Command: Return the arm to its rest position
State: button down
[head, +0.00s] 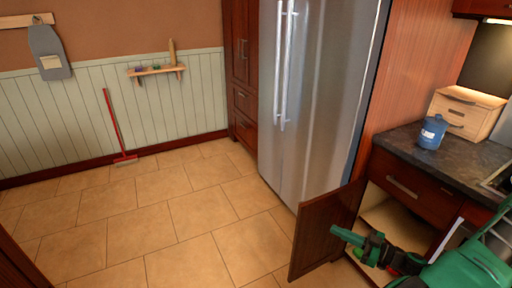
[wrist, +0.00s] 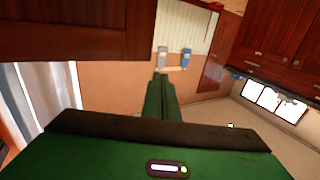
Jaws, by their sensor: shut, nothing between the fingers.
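My gripper (head: 345,235) is at the lower right of the head view, in front of the open lower cabinet. Its green fingers point left, toward the open cabinet door (head: 328,230). In the wrist view the two fingers of my gripper (wrist: 161,82) lie together with nothing between them. My green arm is partly cut off by the right edge of the head view.
The counter (head: 462,158) holds a blue jar (head: 432,132) and a wooden drawer box (head: 466,113). A drawer front (head: 410,190) is below it. A steel fridge (head: 318,100) stands left of the cabinets. The tiled floor (head: 150,220) is clear at left.

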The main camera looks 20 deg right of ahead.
jog(key=s+a+r+m+g+h, duration=0.3)
jog(key=s+r+m+g+h, duration=0.2)
jog(key=s+r, duration=0.6)
jog(key=s+a+r+m+g+h, duration=0.2)
jog(key=s+r+m+g+h, duration=0.4)
jog(key=r, duration=1.2)
jog(key=shift+s+a+r+m+g, duration=0.35)
jog(key=shift+s+m+g, duration=1.25)
jog(key=shift+s, duration=1.3)
jog(key=shift+a, duration=0.1)
